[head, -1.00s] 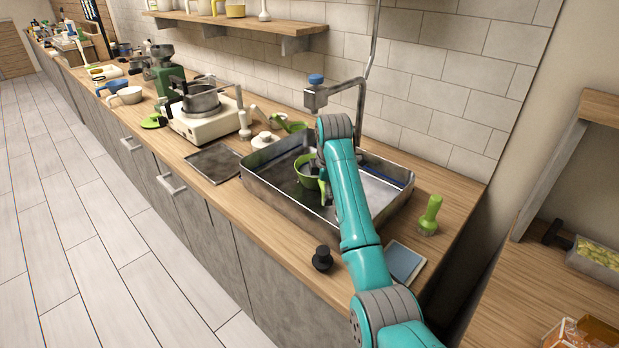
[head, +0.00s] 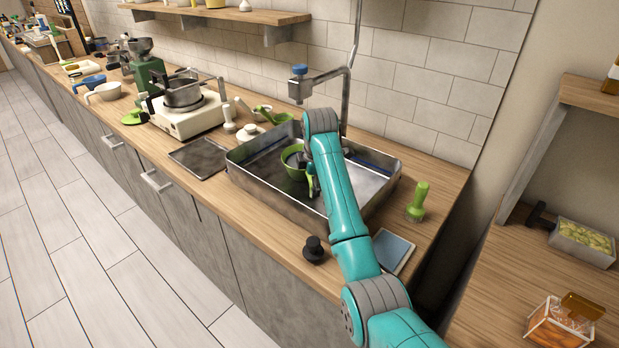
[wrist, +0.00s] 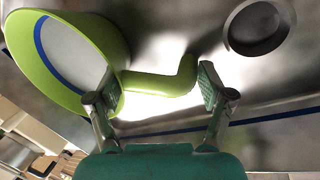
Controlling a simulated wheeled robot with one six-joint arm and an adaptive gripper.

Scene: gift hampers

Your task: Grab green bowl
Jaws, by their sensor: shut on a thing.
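The green bowl (head: 292,173) is inside the metal sink (head: 262,193), left of my wrist in the head view. In the wrist view the green bowl (wrist: 92,38) fills the upper left, with its curved green handle reaching right between my fingers. My gripper (wrist: 160,90) is shut on the bowl, with one finger against its side near the handle. In the head view my gripper (head: 309,170) is partly hidden by my teal arm. I cannot tell whether the bowl touches the sink floor.
A faucet (head: 325,82) rises behind the sink. A green brush (head: 418,202), a blue-grey tablet-like slab (head: 391,251) and a black knob-like item (head: 314,249) stand near it. A pot (head: 183,91) sits on a white stove (head: 187,121) to the left.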

